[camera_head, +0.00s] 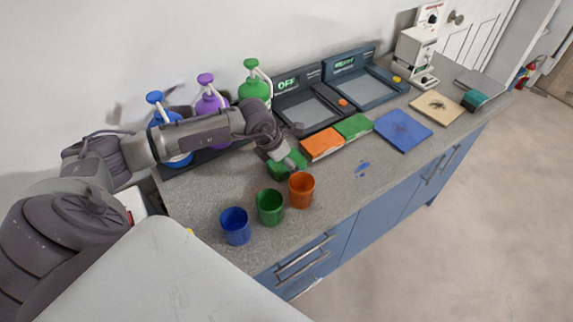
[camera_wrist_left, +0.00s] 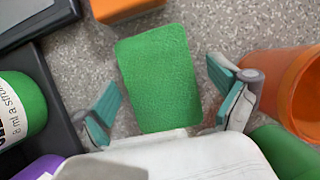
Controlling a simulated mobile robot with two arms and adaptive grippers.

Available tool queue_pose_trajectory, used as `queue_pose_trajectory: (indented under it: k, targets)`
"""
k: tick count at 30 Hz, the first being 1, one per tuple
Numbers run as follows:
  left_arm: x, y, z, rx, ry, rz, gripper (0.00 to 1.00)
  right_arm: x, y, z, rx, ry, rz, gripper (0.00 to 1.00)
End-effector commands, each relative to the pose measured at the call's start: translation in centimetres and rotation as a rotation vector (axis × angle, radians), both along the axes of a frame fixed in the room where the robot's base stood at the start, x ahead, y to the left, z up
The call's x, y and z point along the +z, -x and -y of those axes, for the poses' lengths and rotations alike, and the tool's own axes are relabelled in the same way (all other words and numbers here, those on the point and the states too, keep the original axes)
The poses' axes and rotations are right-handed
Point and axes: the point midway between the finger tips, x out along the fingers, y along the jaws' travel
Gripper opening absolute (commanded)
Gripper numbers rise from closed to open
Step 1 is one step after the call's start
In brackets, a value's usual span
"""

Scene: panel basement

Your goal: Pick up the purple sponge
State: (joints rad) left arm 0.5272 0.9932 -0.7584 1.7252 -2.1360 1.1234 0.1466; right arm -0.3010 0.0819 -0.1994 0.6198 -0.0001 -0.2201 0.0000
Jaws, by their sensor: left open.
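I see no purple sponge in either view. My left gripper (camera_head: 284,162) reaches over the counter from the left, and it shows open in the left wrist view (camera_wrist_left: 168,108). Between and beyond its teal fingertips lies a flat green sponge-like block (camera_wrist_left: 158,72) with rounded corners. The fingers are spread on both sides of the block with gaps. In the head view the same green block (camera_head: 290,171) is partly hidden beneath the gripper. An orange block (camera_head: 322,144) and another green block (camera_head: 353,126) lie farther right. My right gripper is not in view.
Blue (camera_head: 235,226), green (camera_head: 270,207) and orange (camera_head: 301,189) cups stand near the front edge. Blue, purple (camera_head: 210,103) and green (camera_head: 254,86) pump bottles stand behind my arm. A blue cloth (camera_head: 403,130) and small blue pieces (camera_head: 362,167) lie right, with bare counter around them.

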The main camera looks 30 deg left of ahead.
Motion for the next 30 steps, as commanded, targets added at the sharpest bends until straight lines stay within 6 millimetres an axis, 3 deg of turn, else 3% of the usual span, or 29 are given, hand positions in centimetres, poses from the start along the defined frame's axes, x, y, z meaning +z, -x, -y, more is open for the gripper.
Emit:
queue_pose_trajectory:
  k: [15,23,30]
  targets:
    - [-0.19,-0.01,-0.02,0.000,0.000,0.000,0.97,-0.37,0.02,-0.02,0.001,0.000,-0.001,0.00]
    - [-0.21,0.00,-0.01,0.000,0.000,0.000,0.55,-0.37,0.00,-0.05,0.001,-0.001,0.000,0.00]
    - [-0.22,0.00,-0.01,0.000,0.000,0.000,0.52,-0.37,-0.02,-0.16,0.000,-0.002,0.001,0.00]
